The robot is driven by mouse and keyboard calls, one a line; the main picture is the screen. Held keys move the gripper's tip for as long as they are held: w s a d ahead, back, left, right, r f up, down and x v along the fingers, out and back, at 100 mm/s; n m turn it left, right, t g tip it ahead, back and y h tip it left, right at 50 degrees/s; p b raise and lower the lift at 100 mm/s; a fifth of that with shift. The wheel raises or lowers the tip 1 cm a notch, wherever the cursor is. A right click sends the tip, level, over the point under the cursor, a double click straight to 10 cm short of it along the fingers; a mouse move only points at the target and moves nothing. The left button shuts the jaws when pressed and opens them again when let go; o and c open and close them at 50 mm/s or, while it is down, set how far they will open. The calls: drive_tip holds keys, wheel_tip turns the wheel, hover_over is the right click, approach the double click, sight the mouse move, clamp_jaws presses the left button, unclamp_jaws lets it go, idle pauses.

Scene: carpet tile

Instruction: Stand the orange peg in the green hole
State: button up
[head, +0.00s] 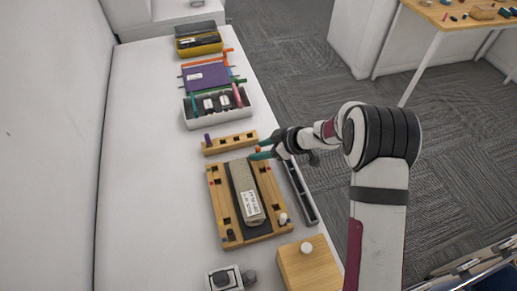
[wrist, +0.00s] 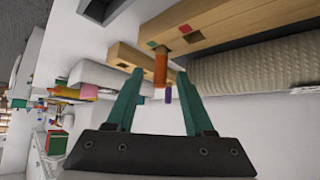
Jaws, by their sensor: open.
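The orange peg (wrist: 160,68) stands at the corner of the wooden board (head: 222,202), its base beside a green mark (wrist: 152,44). The hole under it is hidden by the peg, and I cannot tell how deep it sits. In the head view only a bit of the orange peg (head: 257,149) shows. My gripper (wrist: 157,103) has its two teal fingers apart, one on either side of the peg, with gaps showing. In the head view, my gripper (head: 260,151) is at the board's far right corner.
A wooden rail with a purple peg (head: 207,138) lies just behind the board. A grey fabric block (head: 243,180) lies along the board's middle. A black tray (head: 302,194) lies to the right. White table is clear on the left.

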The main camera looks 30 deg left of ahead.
drive_tip(key=v, duration=1.4)
drive_tip(key=shift+d+r, duration=0.15)
drive_tip(key=shift+r, duration=0.05)
